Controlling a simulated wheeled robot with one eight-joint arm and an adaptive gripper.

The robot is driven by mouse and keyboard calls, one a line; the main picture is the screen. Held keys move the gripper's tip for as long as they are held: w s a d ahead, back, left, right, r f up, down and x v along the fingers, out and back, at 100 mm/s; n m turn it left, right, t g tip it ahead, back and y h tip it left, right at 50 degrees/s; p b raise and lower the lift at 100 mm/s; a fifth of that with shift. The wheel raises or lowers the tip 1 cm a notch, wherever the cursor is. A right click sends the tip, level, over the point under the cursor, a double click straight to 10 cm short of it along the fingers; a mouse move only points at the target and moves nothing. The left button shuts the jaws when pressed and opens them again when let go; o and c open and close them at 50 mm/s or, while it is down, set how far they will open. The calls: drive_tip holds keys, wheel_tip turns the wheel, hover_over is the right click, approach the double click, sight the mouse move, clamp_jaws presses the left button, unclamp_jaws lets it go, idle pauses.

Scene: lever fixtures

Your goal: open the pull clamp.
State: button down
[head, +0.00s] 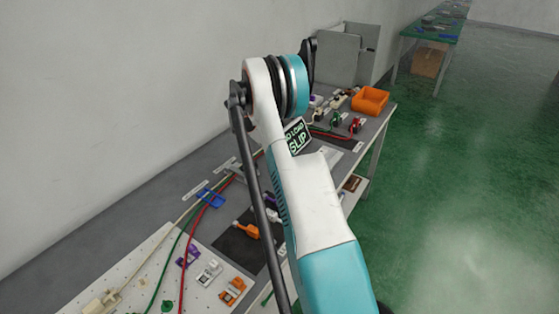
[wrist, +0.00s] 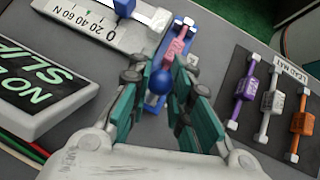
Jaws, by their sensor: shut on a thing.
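In the wrist view, my gripper (wrist: 163,72) has its teal fingers on either side of a round blue knob (wrist: 161,82) and is shut on it. A pink and blue fixture (wrist: 178,47) with pale grey ends lies just beyond the fingertips. The knob seems to belong to this fixture, which looks like the pull clamp, but the fingers hide where they join. Whether the clamp is open or closed cannot be told. In the head view, my arm hides my gripper and the clamp.
A display reading "NO LOAD SLIP" (wrist: 35,95) and a force scale (wrist: 95,25) stand left of my gripper. At right, a dark mat (wrist: 262,140) carries purple, white and orange fixtures. In the head view, an orange bin (head: 370,100) stands farther along the bench.

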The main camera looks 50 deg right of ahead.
drive_tip(key=shift+w, duration=0.2)
idle(0.5)
drive_tip(key=c, duration=1.4)
unclamp_jaws()
wheel_tip(320, 180, up, 10)
